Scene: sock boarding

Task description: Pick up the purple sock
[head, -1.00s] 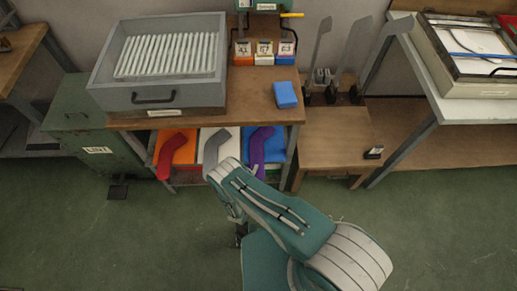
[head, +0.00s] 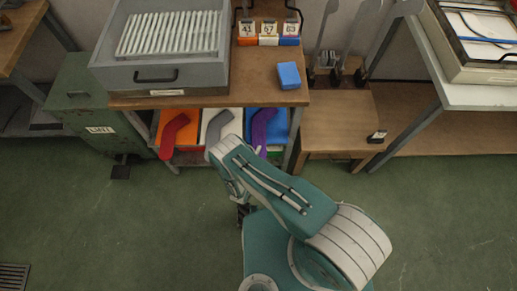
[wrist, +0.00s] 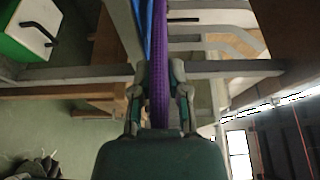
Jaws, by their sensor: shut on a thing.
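The purple sock (head: 261,127) shows in the head view in front of a blue bin (head: 281,123) on the shelf under the table. My arm hides its lower part. In the wrist view the purple sock (wrist: 159,60) runs as a ribbed strip between the fingers of my gripper (wrist: 159,95). My gripper is shut on it. A blue strip (wrist: 146,30) lies close beside the sock. My gripper is mostly hidden behind my arm in the head view.
A red sock (head: 173,133) and a grey sock (head: 216,126) lie to the left on the same shelf. The table (head: 255,92) above carries a grey tray (head: 107,70) and a blue block (head: 289,75). A green cabinet (head: 85,95) stands left. The front floor is open.

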